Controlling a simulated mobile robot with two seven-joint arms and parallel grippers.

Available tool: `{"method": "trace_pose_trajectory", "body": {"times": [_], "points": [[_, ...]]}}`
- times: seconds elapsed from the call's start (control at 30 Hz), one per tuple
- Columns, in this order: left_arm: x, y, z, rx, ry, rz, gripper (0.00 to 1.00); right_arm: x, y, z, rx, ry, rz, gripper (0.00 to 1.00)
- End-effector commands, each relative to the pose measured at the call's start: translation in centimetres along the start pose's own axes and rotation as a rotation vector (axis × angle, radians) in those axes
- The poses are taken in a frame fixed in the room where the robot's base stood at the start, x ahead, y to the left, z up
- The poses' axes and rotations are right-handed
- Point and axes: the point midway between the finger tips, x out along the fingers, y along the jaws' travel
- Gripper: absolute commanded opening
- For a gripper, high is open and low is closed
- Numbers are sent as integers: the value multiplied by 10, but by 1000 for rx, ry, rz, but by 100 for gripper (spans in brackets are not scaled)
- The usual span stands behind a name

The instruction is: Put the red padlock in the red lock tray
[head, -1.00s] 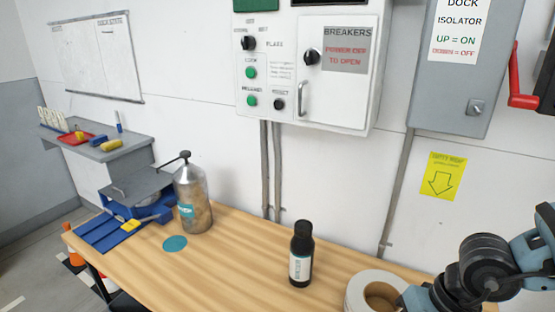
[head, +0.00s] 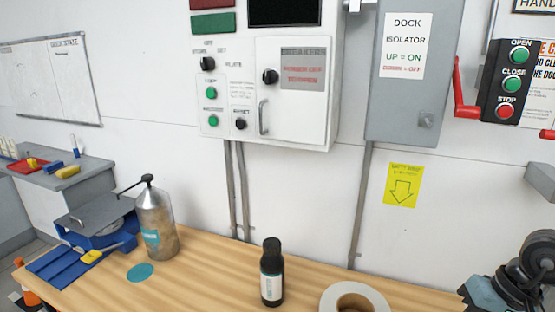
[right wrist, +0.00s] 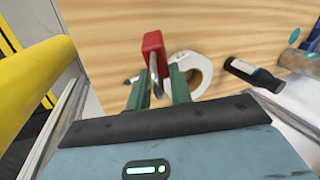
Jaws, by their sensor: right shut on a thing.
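The red padlock (right wrist: 152,42) is in the right wrist view, with its metal shackle toward my right gripper (right wrist: 159,88). The green fingers are shut on the padlock, apparently at the shackle, with the red body beyond the fingertips. In this view the padlock appears in front of the wooden bench; its height above it is unclear. A shallow red tray (head: 20,168), which looks like the red lock tray, lies on the grey shelf at the far left of the head view. A small yellow object is at the tray. My left gripper is not in view.
The wooden bench (head: 205,285) holds a metal spray can (head: 155,222), a dark bottle (head: 272,272) and a tape roll (head: 354,299). A blue device (head: 95,225) stands at its left end. A yellow block (head: 67,172) lies near the tray. Wall boxes and a red lever (head: 462,95) are behind.

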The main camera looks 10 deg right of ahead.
Motion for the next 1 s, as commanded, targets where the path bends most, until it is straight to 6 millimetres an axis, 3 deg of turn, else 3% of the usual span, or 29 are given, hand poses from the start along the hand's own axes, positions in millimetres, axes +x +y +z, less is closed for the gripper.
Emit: {"method": "trace_pose_trajectory", "body": {"times": [0.3,1.0], "points": [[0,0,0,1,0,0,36,0,16,4,43,19,-4,0],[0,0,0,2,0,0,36,3,23,8,57,20,3,0]]}}
